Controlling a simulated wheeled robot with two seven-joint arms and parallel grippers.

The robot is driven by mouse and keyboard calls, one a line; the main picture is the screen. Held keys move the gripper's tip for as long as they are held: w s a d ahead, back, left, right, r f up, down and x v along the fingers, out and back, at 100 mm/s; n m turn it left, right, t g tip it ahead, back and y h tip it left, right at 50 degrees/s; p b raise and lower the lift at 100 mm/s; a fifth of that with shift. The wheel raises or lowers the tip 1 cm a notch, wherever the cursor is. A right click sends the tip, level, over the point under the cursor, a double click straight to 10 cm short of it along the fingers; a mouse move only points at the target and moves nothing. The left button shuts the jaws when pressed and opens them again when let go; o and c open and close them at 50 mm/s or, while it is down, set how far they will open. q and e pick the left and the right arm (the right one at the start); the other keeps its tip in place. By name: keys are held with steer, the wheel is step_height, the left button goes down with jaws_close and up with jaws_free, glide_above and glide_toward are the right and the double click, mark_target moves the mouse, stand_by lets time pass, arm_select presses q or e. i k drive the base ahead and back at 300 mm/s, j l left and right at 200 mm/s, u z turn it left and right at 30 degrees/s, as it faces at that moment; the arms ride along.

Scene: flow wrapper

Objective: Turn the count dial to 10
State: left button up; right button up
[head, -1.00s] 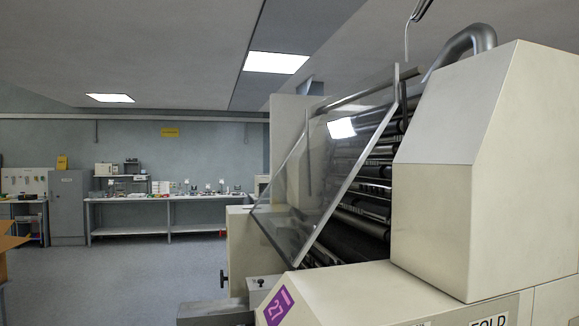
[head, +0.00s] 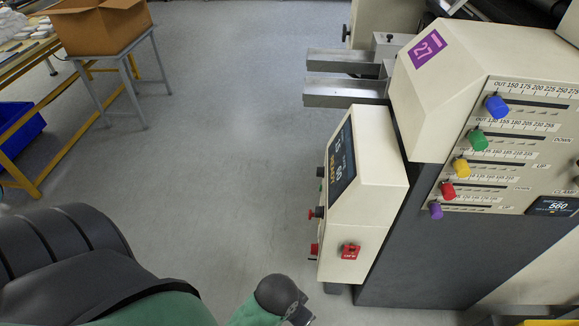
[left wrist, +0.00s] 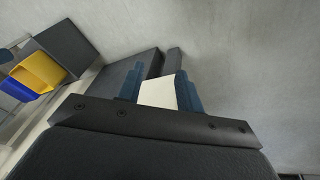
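A cream control box (head: 378,190) with a dark display panel (head: 341,160) stands at the centre right in the head view. Its face is turned left and seen at a steep angle. My right gripper is not in view.
A machine panel (head: 510,150) with coloured knobs and scales is on the right. Metal rails (head: 345,92) jut left above the control box. A cardboard box (head: 98,25) on a grey stand is at the upper left. The floor (head: 230,130) between is clear.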

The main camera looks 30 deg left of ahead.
mark_target(320, 170)
steer(key=k+j+u, duration=0.35)
steer(key=k+j, duration=0.4)
steer(key=k, duration=0.05)
